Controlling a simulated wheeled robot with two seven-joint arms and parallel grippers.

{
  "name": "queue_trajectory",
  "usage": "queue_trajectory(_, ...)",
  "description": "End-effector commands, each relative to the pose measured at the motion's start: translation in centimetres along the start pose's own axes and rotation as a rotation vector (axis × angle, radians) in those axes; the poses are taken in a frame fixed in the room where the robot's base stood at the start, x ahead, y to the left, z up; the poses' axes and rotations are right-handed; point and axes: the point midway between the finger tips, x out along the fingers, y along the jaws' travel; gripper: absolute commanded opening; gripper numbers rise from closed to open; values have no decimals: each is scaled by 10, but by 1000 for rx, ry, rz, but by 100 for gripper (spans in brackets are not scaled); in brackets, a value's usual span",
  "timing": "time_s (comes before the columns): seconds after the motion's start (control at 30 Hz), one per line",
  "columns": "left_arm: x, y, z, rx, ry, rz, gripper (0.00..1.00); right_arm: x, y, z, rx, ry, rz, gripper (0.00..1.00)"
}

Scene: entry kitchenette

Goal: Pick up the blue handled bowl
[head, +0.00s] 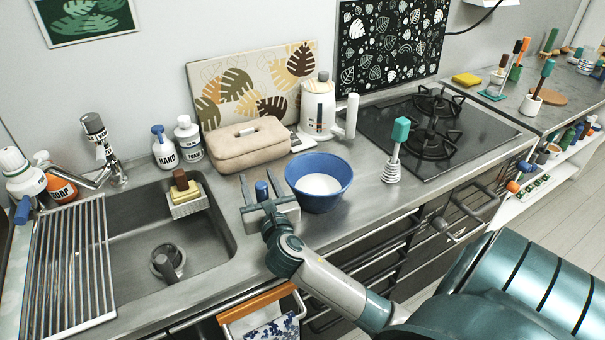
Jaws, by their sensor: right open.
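The blue bowl (335,193) stands upright on the steel counter, right of the sink, with a white inside. My right gripper (258,178) is at the bowl's left side, low over the counter, with its two fingers pointing away toward the back wall. The fingers are apart. A short blue piece (262,190) shows between them and looks like the bowl's handle. Its join to the bowl is hidden by the gripper, and I cannot tell whether a finger touches it. My left gripper is not in view.
The sink (205,240) lies left of the gripper. A beige box (247,147) and a white kettle (318,108) stand behind the bowl. A whisk with a teal handle (400,132) stands to the right, before the stove (430,130). The counter in front of the bowl is clear.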

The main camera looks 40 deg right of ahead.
Motion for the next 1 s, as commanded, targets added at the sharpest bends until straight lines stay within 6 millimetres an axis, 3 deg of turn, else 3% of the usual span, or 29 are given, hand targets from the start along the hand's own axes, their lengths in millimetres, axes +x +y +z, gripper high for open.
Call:
queue_trajectory(0.07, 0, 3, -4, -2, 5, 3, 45, 0, 0, 0, 0, 0, 0, 41)
queue_trajectory(0.23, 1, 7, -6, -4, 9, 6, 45, 0, 0, 0, 0, 0, 0, 1)
queue_trajectory(0.67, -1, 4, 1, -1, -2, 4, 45, 0, 0, 5, -1, -4, 0, 0)
queue_trajectory(1.0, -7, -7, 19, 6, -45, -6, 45, 0, 0, 45, 0, -7, 1, 0)
